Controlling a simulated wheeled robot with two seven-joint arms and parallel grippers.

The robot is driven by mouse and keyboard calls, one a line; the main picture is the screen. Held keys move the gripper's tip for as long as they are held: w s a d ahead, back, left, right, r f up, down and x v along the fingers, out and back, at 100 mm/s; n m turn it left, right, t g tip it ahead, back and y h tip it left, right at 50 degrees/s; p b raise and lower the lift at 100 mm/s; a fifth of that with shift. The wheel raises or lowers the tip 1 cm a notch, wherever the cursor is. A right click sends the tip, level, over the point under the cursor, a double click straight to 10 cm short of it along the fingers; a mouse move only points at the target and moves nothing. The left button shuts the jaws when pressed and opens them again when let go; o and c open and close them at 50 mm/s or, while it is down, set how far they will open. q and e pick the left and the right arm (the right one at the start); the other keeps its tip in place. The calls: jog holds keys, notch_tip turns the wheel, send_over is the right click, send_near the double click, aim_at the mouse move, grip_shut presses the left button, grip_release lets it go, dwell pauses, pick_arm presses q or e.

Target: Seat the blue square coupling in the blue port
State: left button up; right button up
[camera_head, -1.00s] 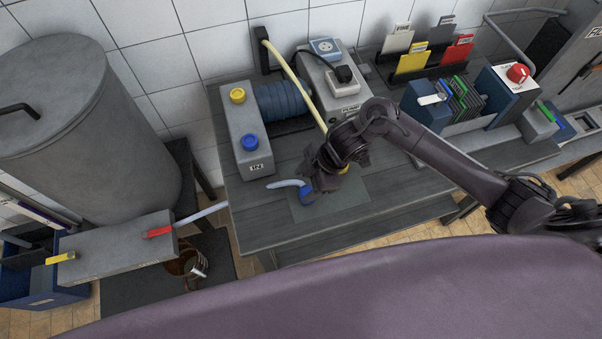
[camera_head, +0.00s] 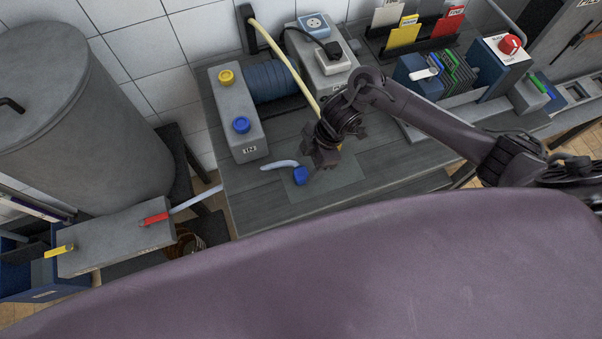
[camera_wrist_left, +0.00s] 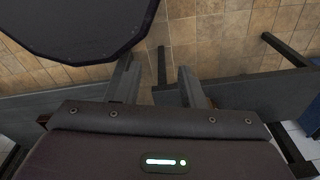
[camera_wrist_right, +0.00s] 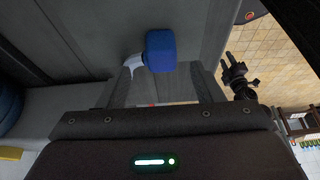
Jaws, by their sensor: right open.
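The blue coupling (camera_head: 300,176) lies on a dark mat (camera_head: 346,172) on the bench, at the end of a pale hose (camera_head: 278,165). It also shows in the right wrist view (camera_wrist_right: 160,50), just beyond the fingertips. The blue port (camera_head: 241,125) is on top of a grey block (camera_head: 237,108), to the left of and behind the coupling. My right gripper (camera_head: 322,160) is open and empty, just right of the coupling and apart from it. My left gripper (camera_wrist_left: 157,72) is open and empty in the left wrist view, over the floor side; the head view does not show it.
A yellow port (camera_head: 226,77) shares the grey block. A pump box (camera_head: 320,70) with a yellow hose (camera_head: 283,60) stands behind. Card racks (camera_head: 440,80) are at the right. A large grey drum (camera_head: 60,110) stands left. The bench front is clear.

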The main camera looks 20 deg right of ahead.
jog(key=shift+s+a+f+p, duration=0.1)
jog(key=shift+a+f+p, duration=0.05)
jog(key=shift+f+p, duration=0.2)
jog(key=x, duration=0.4)
jog(key=shift+f+p, duration=0.2)
jog(key=shift+p, duration=0.2)
pick_arm(q)
jog(key=shift+s+r, duration=0.65)
jog(key=shift+r, duration=0.05)
pick_arm(e)
jog(key=c, duration=1)
notch_tip(320, 180, up, 11)
jog(key=shift+f+b, duration=0.1)
jog(key=shift+b, duration=0.2)
pick_arm(q)
jog(key=shift+w+r+p, duration=0.1)
jog(key=shift+r+p, duration=0.35)
jog(key=shift+p, duration=0.3)
pick_arm(e)
notch_tip(320, 180, up, 9)
send_over(302, 171)
jog(key=shift+a, duration=0.15)
